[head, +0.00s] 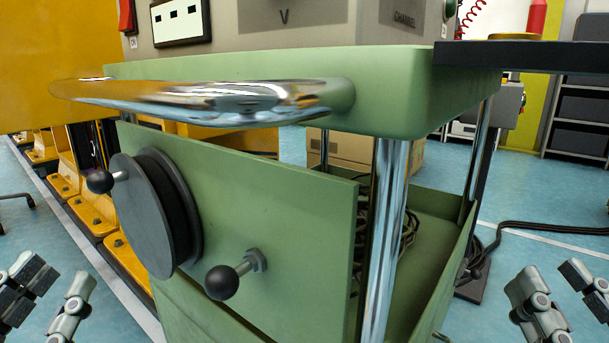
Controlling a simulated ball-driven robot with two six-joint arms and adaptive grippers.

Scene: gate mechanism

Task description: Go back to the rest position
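The gate mechanism is a green cart with a green front panel (300,230). A dark round wheel (150,215) with a black ball-ended handle (101,181) is on the panel's left part. A second black ball knob (222,281) sticks out lower on the panel. My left gripper (48,290) is at the lower left, its fingers apart and empty, clear of the wheel. My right gripper (565,290) is at the lower right, its fingers apart and empty, clear of the cart. The lower parts of both grippers are cut off by the frame.
A chrome handle bar (200,97) juts from the green cart top (400,85). A chrome post (383,230) stands at the cart's corner. Yellow machinery (100,220) is behind at left. A black cable (550,228) lies on the blue floor at right.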

